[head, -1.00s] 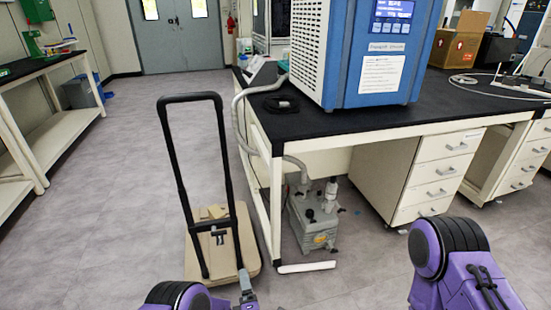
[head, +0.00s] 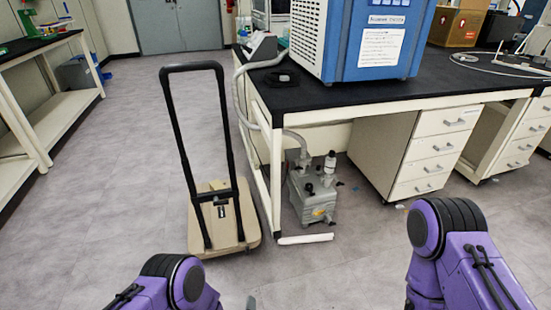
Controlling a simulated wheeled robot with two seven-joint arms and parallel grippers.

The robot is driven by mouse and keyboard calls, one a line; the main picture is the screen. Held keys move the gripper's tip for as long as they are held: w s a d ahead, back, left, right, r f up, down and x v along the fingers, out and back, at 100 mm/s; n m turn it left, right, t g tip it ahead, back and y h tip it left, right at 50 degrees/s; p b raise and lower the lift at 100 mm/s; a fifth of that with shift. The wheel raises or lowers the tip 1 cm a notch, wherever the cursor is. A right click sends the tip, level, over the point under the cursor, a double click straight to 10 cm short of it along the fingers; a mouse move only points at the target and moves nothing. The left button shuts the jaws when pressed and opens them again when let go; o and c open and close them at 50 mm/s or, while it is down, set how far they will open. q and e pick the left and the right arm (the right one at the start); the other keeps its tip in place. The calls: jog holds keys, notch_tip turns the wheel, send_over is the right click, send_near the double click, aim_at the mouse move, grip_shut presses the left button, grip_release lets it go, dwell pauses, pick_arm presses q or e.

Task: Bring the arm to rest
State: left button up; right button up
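The purple link of my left arm (head: 165,285) shows at the bottom, left of centre. A small grey tip (head: 251,303), probably of my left gripper, shows at the bottom edge; the rest is out of the picture, so its opening cannot be seen. The purple link of my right arm (head: 460,260) shows at the bottom right, bent downward. My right gripper is out of view. Nothing held shows in the frame.
A folding hand cart (head: 222,238) with a black handle stands ahead. Right of it, a black-topped bench (head: 300,98) carries the blue freeze dryer (head: 372,50), with a grey pump (head: 312,203) beneath. A side bench (head: 40,44) is far left.

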pick_arm(q)
jog(key=s+a+f+m+g+y+b, duration=0.1)
jog(key=s+a+f+m+g+b, duration=0.3)
jog(key=s+a+f+b, duration=0.55)
jog(key=s+a+f+m+g+y+b, duration=0.1)
jog(key=s+a+f+g+b, duration=0.55)
jog(key=s+a+b, duration=0.55)
pick_arm(e)
notch_tip(320, 180, down, 24)
jog(key=b, duration=0.2)
pick_arm(q)
notch_tip(320, 180, up, 39)
jog(key=d+t+y+p, duration=0.1)
jog(key=p, duration=3.8)
jog(key=shift+s+d+n+t, duration=0.3)
jog(key=shift+d+n+t, duration=0.05)
jog(key=shift+n, duration=0.05)
pick_arm(e)
notch_tip(320, 180, up, 39)
jog(key=shift+w+d+t, duration=0.25)
jog(key=shift+w+t, duration=0.05)
jog(key=shift+w, duration=0.15)
pick_arm(q)
jog(key=shift+f, duration=0.1)
